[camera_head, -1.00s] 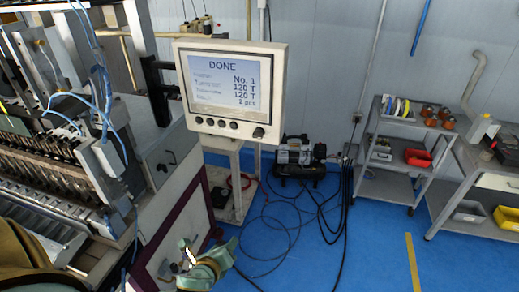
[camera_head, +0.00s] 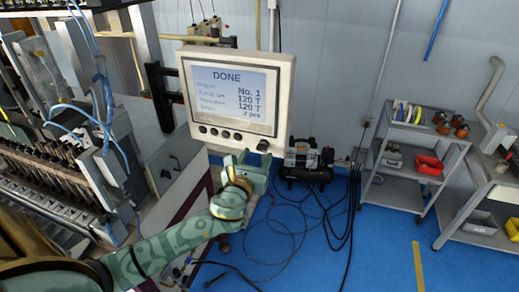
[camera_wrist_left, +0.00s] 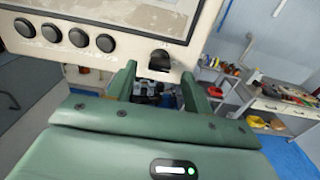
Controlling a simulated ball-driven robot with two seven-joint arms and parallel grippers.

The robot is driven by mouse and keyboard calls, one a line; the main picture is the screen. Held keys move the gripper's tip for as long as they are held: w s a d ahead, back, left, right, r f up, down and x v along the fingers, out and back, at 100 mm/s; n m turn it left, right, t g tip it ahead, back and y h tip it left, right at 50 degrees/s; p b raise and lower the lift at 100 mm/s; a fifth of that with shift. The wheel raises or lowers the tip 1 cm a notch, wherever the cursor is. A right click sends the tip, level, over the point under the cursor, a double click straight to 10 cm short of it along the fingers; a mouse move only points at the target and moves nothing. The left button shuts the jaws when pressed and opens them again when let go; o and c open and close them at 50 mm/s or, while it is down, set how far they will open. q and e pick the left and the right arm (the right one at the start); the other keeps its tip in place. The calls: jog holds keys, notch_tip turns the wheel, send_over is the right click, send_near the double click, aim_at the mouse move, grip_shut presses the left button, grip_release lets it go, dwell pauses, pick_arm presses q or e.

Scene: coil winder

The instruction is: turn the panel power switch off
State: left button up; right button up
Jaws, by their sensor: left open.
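The control panel (camera_head: 236,98) is a cream box whose screen reads DONE. The black power switch (camera_head: 263,146) sits at the lower right of its front face, right of several round black buttons (camera_head: 214,131). In the left wrist view the switch (camera_wrist_left: 159,60) shows between the fingertips, beyond them. My left gripper (camera_head: 251,160) is green, open and empty, just below the switch in the head view; in the wrist view its two fingers (camera_wrist_left: 160,80) point at the panel's lower edge. I cannot tell whether they touch it, nor the switch's setting. My right gripper is not in view.
The coil winder (camera_head: 60,130) stands at the left. A compressor (camera_head: 305,160) with black cables lies on the blue floor behind the panel. A grey shelf cart (camera_head: 397,193) and a bench (camera_head: 480,215) with bins stand at the right. Open floor lies between.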

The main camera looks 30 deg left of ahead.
aim_at(263, 147)
pick_arm(q)
jog(key=shift+x, duration=1.5)
jog(key=shift+s, duration=0.1)
jog(key=c, duration=1)
jog(key=shift+n, duration=0.3)
jog(key=n, duration=0.9)
jog(key=shift+a, duration=0.15)
jog(key=n, duration=0.4)
jog(key=shift+f, duration=0.1)
jog(key=shift+n, duration=2.4)
